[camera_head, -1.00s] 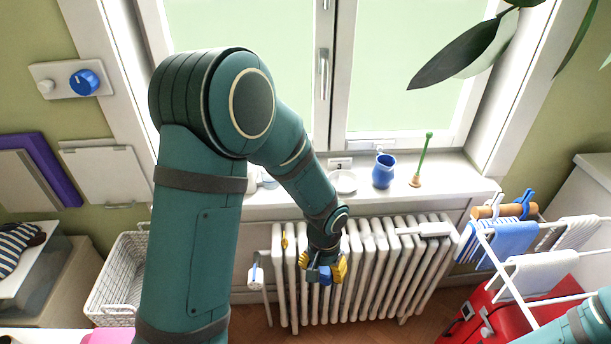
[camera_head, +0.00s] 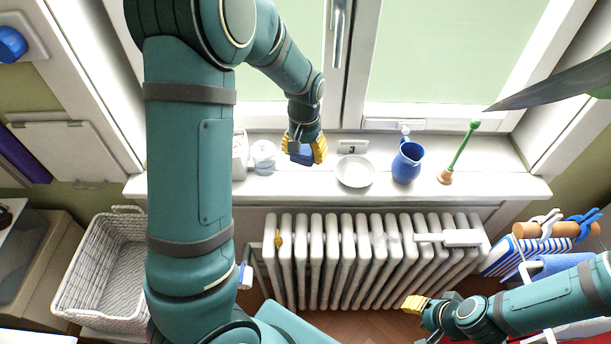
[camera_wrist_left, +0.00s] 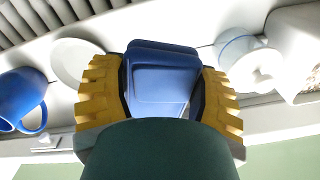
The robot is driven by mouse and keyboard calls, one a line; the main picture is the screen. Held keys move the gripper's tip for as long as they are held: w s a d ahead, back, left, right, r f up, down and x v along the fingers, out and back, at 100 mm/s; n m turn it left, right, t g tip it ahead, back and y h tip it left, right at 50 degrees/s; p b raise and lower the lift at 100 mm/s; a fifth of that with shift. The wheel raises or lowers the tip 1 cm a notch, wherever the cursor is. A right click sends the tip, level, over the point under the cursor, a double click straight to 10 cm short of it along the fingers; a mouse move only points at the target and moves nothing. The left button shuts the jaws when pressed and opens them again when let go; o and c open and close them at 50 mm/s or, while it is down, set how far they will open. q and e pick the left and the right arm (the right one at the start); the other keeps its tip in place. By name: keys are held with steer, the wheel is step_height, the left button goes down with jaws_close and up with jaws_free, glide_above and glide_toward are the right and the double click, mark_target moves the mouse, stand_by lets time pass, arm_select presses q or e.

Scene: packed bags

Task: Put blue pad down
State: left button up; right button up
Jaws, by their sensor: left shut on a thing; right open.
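The blue pad (camera_wrist_left: 160,80) is a small flat block with rounded edges, held between the yellow fingers of my left gripper (camera_wrist_left: 160,100). In the head view my left gripper (camera_head: 304,150) is over the white windowsill (camera_head: 310,187), between a glass jar and a white dish, with the blue pad (camera_head: 301,156) showing at its tips. I cannot tell whether the pad touches the sill. My right gripper (camera_head: 425,318) is at the lower right, in front of the radiator, open; nothing shows in it.
The radiator (camera_head: 370,262) is below. A wicker basket (camera_head: 103,270) stands left, a drying rack with cloths (camera_head: 530,255) right.

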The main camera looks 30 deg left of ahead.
arm_select(q)
steer(key=b, duration=0.1)
glide_above(302, 180)
step_height(302, 180, down, 5)
steer(key=shift+s, duration=0.1)
steer(key=shift+f+b, duration=0.45)
steer(key=shift+f, duration=1.8)
steer(key=shift+d, duration=0.1)
steer(key=shift+f, duration=0.15)
steer(key=o, duration=1.2)
steer(key=shift+c, duration=0.2)
